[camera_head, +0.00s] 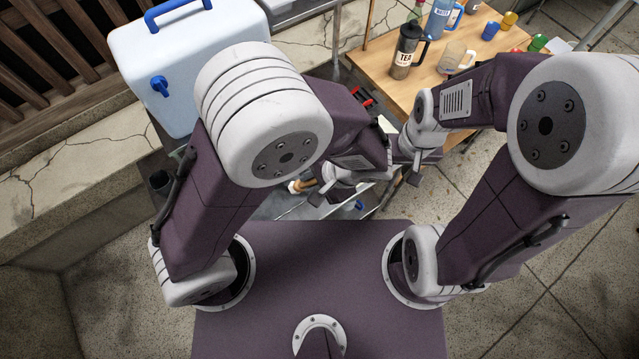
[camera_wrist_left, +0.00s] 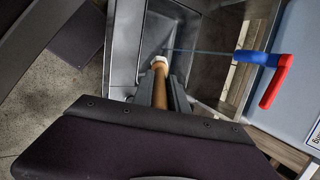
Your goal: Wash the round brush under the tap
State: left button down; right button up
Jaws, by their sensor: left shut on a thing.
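My left gripper (camera_head: 320,190) is shut on the round brush (camera_head: 300,186), which has a wooden handle. In the left wrist view, the brush (camera_wrist_left: 160,70) lies between the left fingers (camera_wrist_left: 160,92), with its pale end pointing away over a grey metal basin (camera_wrist_left: 205,60). The tap (camera_wrist_left: 270,72) is blue with a red lever, to the right in the wrist view. A thin bluish stream (camera_wrist_left: 210,53) runs from the tap towards the brush's pale end; I cannot tell whether it touches. My right gripper (camera_head: 411,172) is to the right of the left one, its jaws unclear.

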pick_arm(q)
jog(key=w+a+f+b, duration=0.2)
jog(key=w+a, duration=0.3)
jog(key=a, duration=0.4)
jog(key=shift+w+a+b, duration=0.2)
jog(key=shift+a+b, duration=0.1)
jog(key=shift+b, duration=0.35)
jog(key=shift+f, duration=0.1)
jog(key=s+d, duration=0.3)
jog(key=s, duration=0.4)
jog(key=shift+s, duration=0.3)
dwell(1.1)
